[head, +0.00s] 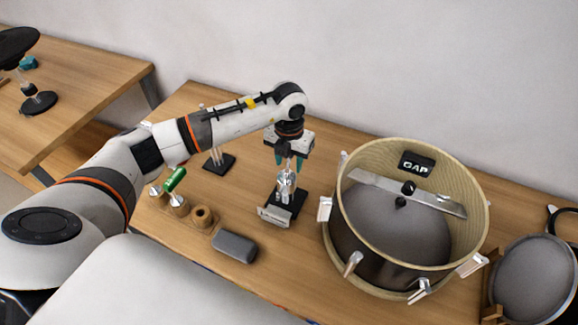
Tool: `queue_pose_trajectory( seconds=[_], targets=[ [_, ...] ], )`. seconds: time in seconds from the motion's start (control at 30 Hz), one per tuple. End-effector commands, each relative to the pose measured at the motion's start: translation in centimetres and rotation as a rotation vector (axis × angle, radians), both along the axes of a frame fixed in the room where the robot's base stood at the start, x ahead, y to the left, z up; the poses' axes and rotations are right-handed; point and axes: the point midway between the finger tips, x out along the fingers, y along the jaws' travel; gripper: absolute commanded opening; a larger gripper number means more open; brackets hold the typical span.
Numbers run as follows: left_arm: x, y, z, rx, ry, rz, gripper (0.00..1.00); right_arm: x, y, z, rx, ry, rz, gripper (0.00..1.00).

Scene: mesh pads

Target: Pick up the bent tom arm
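My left gripper (288,164) hangs pointing down over the middle of the table, its teal fingers apart. Below and partly between the fingers is a shiny chrome piece (286,186), standing at a black stand with a silver block at its front; it may be the bent tom arm. Its top is partly hidden by the gripper, and I cannot make out its bend or whether the fingers touch it. Another stand (219,162) with thin upright metal rods is at the back left, partly behind my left arm. My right gripper is out of view.
A large open drum (333,235) with metal lugs stands close to the right of the gripper. A grey case (234,246), a wooden ring (202,217) and a green-handled tool (175,181) lie to the left. A round grey drum head (533,280) leans at the far right.

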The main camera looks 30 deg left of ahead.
Motion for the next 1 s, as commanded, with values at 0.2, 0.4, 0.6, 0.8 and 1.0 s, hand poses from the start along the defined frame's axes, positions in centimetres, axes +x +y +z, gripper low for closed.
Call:
queue_pose_trajectory(
  seconds=[0.2, 0.4, 0.6, 0.8, 1.0],
  targets=[
    [0.0, 0.0, 0.1, 0.0, 0.0, 0.0, 0.06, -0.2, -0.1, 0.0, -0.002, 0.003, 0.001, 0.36],
    [0.0, 0.0, 0.1, 0.0, -0.001, 0.001, 0.0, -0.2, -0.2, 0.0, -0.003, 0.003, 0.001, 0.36],
    [0.1, 0.0, 0.8, -0.001, -0.003, 0.001, 0.0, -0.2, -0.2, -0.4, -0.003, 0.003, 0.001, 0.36],
    [0.2, 0.0, 4.4, -0.001, -0.007, 0.0, 0.0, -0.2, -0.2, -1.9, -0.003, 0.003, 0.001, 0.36],
    [0.1, 0.0, 8.2, -0.001, -0.005, 0.0, 0.0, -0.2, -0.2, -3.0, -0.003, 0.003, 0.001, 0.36]
  ],
)
